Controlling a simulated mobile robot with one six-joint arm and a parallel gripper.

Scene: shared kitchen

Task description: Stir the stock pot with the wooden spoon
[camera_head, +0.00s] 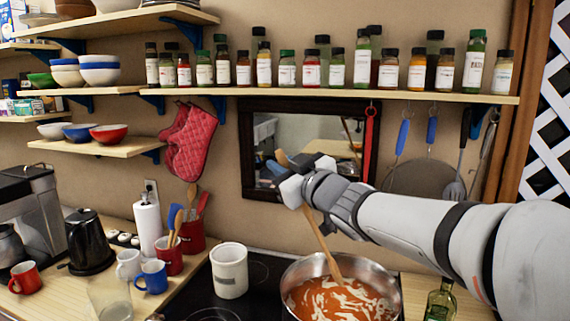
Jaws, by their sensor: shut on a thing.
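A wide steel stock pot (376,274) stands on the black stove at the lower middle right. It holds orange-red soup (330,297) with pale streaks on the surface. My gripper (287,177) is above the pot and a little to its left, shut on the wooden spoon (322,240). The spoon is tilted, its upper end showing above the jaws and its lower end reaching down into the pot at the soup. How deep the spoon's head sits is hidden by the soup.
A white crock (229,270) stands on the stove just left of the pot. A glass bottle (440,302) is close on its right. Red utensil holders (192,236), mugs and a black kettle (88,243) stand further left. A shelf of jars (330,93) runs above my arm.

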